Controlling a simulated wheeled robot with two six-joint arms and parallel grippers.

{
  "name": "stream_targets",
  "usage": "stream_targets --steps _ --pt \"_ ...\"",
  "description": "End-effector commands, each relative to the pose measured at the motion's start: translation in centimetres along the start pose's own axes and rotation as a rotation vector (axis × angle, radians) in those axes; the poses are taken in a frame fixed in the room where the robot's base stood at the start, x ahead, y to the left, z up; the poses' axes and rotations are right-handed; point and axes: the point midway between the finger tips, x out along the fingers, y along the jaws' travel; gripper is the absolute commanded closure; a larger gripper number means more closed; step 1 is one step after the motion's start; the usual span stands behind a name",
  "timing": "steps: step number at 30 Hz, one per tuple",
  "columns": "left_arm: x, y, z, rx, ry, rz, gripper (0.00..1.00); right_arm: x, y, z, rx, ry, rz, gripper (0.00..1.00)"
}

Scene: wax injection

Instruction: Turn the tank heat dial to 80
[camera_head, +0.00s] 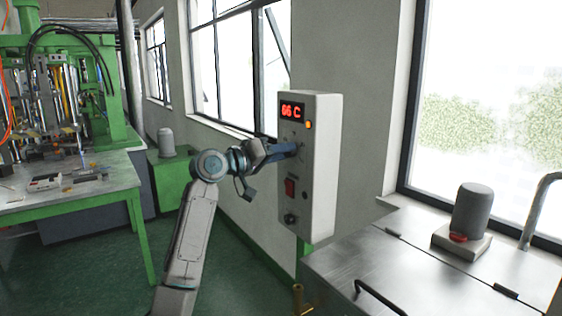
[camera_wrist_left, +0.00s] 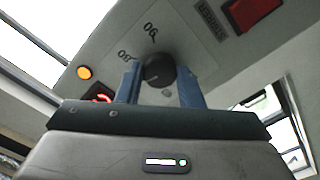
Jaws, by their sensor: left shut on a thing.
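A pale control box (camera_head: 322,190) hangs on the wall, with a red display (camera_head: 291,111) that reads 66 C. My left gripper (camera_head: 298,149) is at the box's front face, below the display, and hides the dial there. In the left wrist view the round black dial (camera_wrist_left: 158,68) sits between the two blue fingers of my left gripper (camera_wrist_left: 160,78), which are shut on it. The marks 80 and 90 show turned over on the panel beside the dial. The dial's pointer is too small to read. My right gripper is not in view.
An orange lamp (camera_head: 309,125), a red switch (camera_head: 290,187) and a dark knob (camera_head: 291,220) are also on the box. A metal tank top (camera_head: 385,258) with a grey cylinder (camera_head: 472,211) on it stands at right. A green-framed workbench (camera_head: 85,197) stands at left.

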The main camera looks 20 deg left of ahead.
Motion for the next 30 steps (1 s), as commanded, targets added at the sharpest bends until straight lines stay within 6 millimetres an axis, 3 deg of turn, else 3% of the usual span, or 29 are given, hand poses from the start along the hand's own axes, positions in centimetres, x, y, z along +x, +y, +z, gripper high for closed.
stream_targets --steps 18,30 --pt "0.1 -0.5 0.5 0.537 -0.008 -0.001 0.89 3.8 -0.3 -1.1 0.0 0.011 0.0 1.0" --pt "0.1 -0.4 0.4 0.709 -0.009 -0.001 0.89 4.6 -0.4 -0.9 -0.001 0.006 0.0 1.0"
